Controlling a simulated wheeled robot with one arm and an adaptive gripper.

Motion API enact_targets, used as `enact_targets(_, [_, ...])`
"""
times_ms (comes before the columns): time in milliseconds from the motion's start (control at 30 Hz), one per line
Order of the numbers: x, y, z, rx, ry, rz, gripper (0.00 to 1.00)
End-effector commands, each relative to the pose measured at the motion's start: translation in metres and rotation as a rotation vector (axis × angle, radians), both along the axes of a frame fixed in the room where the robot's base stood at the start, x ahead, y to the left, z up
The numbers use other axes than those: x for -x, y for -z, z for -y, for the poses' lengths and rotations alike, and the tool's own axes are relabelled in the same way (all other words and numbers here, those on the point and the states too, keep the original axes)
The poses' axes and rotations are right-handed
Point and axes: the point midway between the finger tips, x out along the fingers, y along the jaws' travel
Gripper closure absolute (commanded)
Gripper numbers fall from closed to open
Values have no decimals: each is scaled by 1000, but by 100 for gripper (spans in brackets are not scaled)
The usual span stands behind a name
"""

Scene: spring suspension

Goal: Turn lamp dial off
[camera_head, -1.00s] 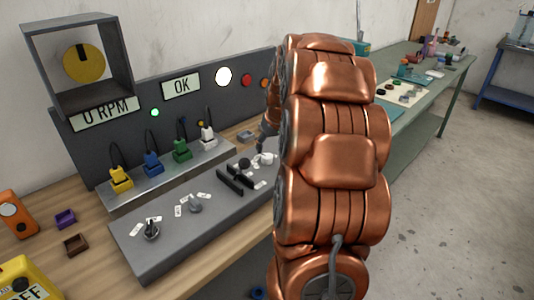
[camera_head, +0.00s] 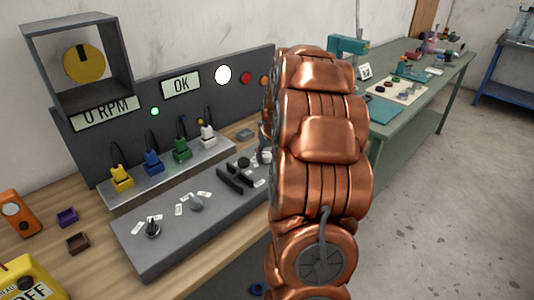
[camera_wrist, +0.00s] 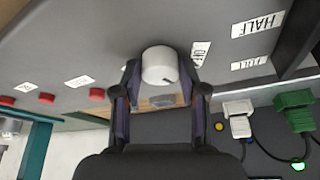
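A white round dial (camera_wrist: 160,65) with a small dark mark stands on the grey control panel in the wrist view. My gripper (camera_wrist: 160,78) has one finger on each side of it, with a narrow gap showing to each finger; contact is not clear. In the head view the white dial (camera_head: 267,156) shows beside my arm, which hides most of my gripper. A small label (camera_wrist: 200,52) lies right of the dial; its text is hard to read. A large white lamp (camera_head: 223,75) is lit on the back panel.
Black levers (camera_head: 235,181), a grey knob (camera_head: 197,203) and a dark knob (camera_head: 152,228) stand on the same panel. Colored plugs (camera_head: 181,150) with cables sit behind. Red buttons (camera_wrist: 97,94) lie left in the wrist view. A green bench (camera_head: 415,110) stands right.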

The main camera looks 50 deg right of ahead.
Motion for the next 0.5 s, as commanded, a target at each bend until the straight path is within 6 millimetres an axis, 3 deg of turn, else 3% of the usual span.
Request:
enact_targets(33, [0,0,0,0,0,0,66])
enact_targets(333, [0,0,0,0,0,0,97])
enact_targets(500, [0,1,0,0,-9,1,97])
